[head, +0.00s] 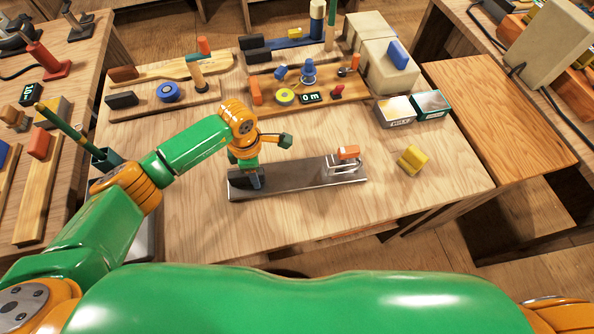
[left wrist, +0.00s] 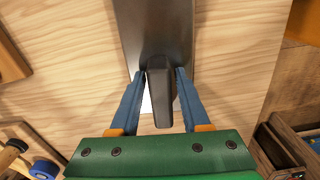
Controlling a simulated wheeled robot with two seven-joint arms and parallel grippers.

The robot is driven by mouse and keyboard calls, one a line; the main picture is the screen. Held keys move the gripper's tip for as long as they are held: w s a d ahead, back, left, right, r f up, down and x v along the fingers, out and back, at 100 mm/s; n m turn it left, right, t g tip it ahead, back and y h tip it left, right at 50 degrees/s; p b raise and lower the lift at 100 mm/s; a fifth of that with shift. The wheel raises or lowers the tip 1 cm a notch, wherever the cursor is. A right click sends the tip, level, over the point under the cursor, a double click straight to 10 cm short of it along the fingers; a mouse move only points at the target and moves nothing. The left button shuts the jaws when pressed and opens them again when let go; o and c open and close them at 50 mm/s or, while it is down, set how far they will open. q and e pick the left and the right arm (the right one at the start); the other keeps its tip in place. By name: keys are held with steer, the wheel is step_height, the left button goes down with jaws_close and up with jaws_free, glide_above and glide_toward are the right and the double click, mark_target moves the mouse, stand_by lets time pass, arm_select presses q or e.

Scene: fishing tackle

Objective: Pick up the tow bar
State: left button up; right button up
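A long, flat grey metal bar (head: 295,179), which looks like the tow bar, lies on the wooden workbench. In the left wrist view the bar (left wrist: 157,28) runs away from me, with a dark grey upright block (left wrist: 159,88) at its near end. My left gripper (head: 252,182) is over the bar's left end, pointing down. In the left wrist view its blue fingers (left wrist: 160,74) stand either side of the block, with narrow gaps showing. At the bar's right end is a wire frame with an orange block (head: 348,152). My right gripper is out of view.
A yellow block (head: 412,159) lies right of the bar. Two small open boxes (head: 395,111) stand behind it. Wooden boards (head: 310,83) with tackle pieces fill the back of the workbench (head: 195,220). Its front left is clear.

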arm_select(q)
jaws_close()
stand_by(1.1)
